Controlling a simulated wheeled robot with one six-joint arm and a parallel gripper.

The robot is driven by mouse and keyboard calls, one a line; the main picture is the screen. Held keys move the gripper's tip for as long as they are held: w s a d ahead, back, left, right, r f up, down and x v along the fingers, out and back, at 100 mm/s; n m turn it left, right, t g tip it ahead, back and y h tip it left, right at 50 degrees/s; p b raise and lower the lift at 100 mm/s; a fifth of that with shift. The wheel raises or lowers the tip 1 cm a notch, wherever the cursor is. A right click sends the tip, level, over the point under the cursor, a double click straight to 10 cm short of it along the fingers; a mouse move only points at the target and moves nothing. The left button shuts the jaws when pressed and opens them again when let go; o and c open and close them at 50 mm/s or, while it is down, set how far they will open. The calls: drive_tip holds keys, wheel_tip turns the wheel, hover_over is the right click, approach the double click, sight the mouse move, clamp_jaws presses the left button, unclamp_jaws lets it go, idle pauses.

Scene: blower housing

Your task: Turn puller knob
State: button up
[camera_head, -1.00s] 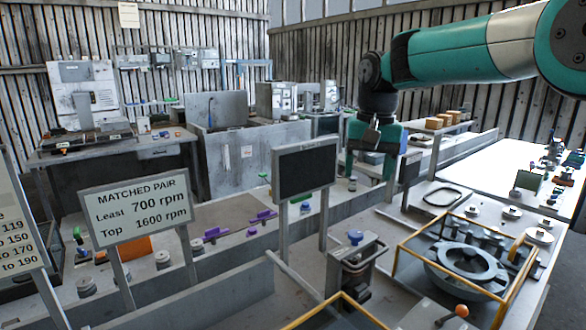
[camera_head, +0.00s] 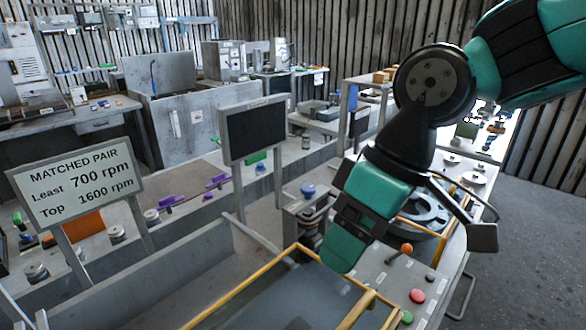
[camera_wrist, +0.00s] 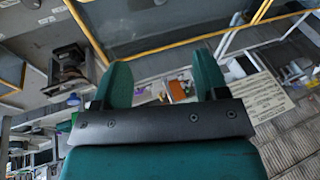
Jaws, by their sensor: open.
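A blue knob (camera_head: 308,190) tops a grey metal device (camera_head: 305,218) on the bench, left of my gripper in the head view. This looks like the puller knob, though no label shows. My gripper (camera_head: 342,262) points down and forward above the yellow-framed part of the bench, apart from the knob. In the wrist view my gripper (camera_wrist: 160,62) has its two green fingers spread with nothing between them. A similar metal device (camera_wrist: 68,68) shows at the left there.
A yellow-framed guard (camera_head: 240,288) lies below my gripper, and a grey ring-shaped housing (camera_head: 428,212) is partly hidden behind my wrist. An orange-tipped lever (camera_head: 406,248), a red button (camera_head: 417,296) and a green button (camera_head: 407,317) are at right. A dark screen (camera_head: 256,131) stands behind.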

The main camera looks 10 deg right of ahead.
drive_tip(key=w+r+n+p, duration=0.2)
drive_tip(key=w+r, duration=0.3)
drive_tip(key=w, duration=0.7)
drive_tip(key=n+p, duration=0.3)
drive_tip(key=n, duration=0.2)
hover_over(309, 187)
drive_tip(key=s+d, duration=0.2)
drive_tip(key=s, duration=0.3)
drive_tip(key=w+d+f+n, duration=0.3)
drive_tip(key=w+d+f, duration=0.1)
drive_tip(key=w+d, duration=0.1)
drive_tip(key=p+x, duration=0.1)
drive_tip(key=x, duration=1.5)
drive_tip(key=shift+a+f, duration=0.2)
drive_tip(key=shift+f, duration=0.05)
drive_tip(key=shift+c, duration=0.3)
drive_tip(key=shift+m, duration=0.3)
drive_tip(key=c, duration=0.9)
